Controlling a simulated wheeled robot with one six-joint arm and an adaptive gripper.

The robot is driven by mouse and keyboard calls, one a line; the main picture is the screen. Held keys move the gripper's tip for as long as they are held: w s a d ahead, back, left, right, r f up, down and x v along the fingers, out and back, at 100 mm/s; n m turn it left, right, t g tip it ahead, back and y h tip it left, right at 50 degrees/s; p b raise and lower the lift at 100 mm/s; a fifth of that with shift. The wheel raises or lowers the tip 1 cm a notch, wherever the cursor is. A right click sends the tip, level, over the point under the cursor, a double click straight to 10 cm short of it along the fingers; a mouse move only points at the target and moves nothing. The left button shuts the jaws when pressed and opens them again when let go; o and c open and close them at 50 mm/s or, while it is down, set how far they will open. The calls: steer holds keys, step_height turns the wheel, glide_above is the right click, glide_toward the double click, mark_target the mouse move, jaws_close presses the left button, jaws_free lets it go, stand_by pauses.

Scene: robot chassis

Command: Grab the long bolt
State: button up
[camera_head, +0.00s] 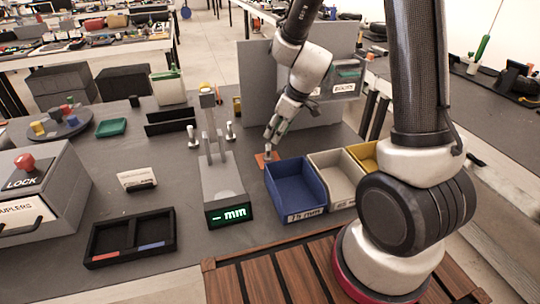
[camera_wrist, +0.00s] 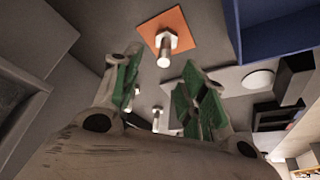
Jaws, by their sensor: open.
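Several metal bolts stand head-down on the grey table. One bolt (camera_head: 193,138) and a second bolt (camera_head: 230,131) stand left of my gripper, either side of the measuring device. A third bolt (camera_head: 268,152) stands on an orange square pad (camera_head: 260,160), just below my fingertips. In the wrist view that bolt (camera_wrist: 166,45) on its orange pad (camera_wrist: 178,20) lies beyond the fingertips, and another bolt (camera_wrist: 156,118) shows between the fingers. I cannot tell surely which bolt is longest. My gripper (camera_head: 274,130) is open and empty, its green-padded fingers apart (camera_wrist: 163,80).
A measuring device (camera_head: 222,180) with a "– mm" display stands left of the gripper. Blue (camera_head: 292,190), grey (camera_head: 335,180) and yellow (camera_head: 364,153) bins stand close right. A grey upright panel (camera_head: 258,85) rises behind. A black tray (camera_head: 130,238) lies front left.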

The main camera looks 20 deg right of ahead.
mark_target(269, 144)
steer(key=x, duration=0.7)
steer(key=shift+s+a+f, duration=0.1)
steer(key=shift+a+f, duration=0.2)
jaws_close()
